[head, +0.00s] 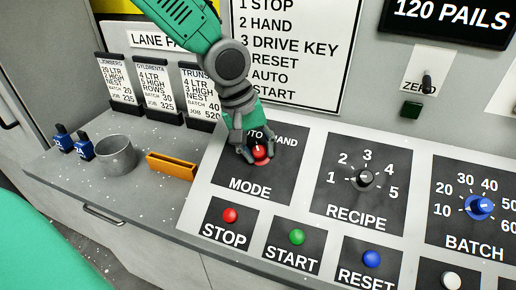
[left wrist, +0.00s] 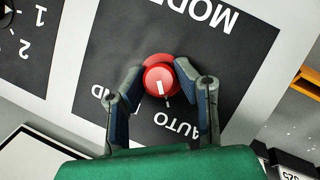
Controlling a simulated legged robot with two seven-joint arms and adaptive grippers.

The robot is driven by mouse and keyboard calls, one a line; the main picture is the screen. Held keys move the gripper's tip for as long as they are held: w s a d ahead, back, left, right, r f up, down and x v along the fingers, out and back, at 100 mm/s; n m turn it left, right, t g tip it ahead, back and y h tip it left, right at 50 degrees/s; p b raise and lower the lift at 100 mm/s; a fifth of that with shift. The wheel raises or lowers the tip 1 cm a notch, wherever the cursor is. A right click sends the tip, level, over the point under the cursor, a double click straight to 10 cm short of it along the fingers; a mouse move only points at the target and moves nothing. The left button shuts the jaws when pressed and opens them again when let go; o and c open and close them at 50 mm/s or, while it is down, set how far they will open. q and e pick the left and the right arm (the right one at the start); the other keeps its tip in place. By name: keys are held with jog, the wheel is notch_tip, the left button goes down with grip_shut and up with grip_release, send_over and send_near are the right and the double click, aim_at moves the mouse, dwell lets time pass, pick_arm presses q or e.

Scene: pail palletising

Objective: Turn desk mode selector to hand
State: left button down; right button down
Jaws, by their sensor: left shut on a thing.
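The mode selector is a red knob (head: 260,152) on the dark MODE plate (head: 250,185) of the sloped desk, under the words AUTO and HAND. My left gripper (head: 255,150) comes down over it from above and is shut on the knob, one finger on each side. The left wrist view shows the red knob (left wrist: 160,78) between the fingertips. Its white pointer line points towards the AUTO label (left wrist: 180,128) rather than HAND, which a finger partly covers. My right gripper is in neither view.
The RECIPE knob (head: 365,178) and blue BATCH knob (head: 480,206) lie to the right. STOP (head: 230,215), START (head: 297,237) and RESET (head: 372,258) buttons sit in front. A grey cup (head: 117,156) and an orange holder (head: 172,166) stand left.

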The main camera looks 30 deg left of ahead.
pick_arm(q)
jog(key=shift+r, duration=0.1)
jog(key=shift+r+m+p, duration=0.1)
jog(key=shift+m+p, duration=0.3)
jog(key=shift+p, duration=0.4)
jog(key=m+y+p, duration=0.1)
jog(key=m+p, duration=0.1)
jog(key=m+g+y+p, duration=0.1)
jog(key=m+p, duration=0.1)
jog(key=p, duration=0.1)
jog(key=shift+w+r+m, duration=0.1)
jog(key=shift+w+m, duration=0.05)
jog(key=shift+m, duration=0.15)
jog(key=m+y+p, duration=0.1)
jog(key=m+p, duration=0.1)
jog(key=m, duration=0.1)
jog(key=shift+d+y+p, duration=0.1)
jog(key=shift+y+p, duration=0.2)
jog(key=shift+y, duration=0.1)
jog(key=m+y+p, duration=0.1)
jog(key=m, duration=0.2)
jog(key=shift+w+m+y, duration=0.1)
jog(key=shift+m+y, duration=0.3)
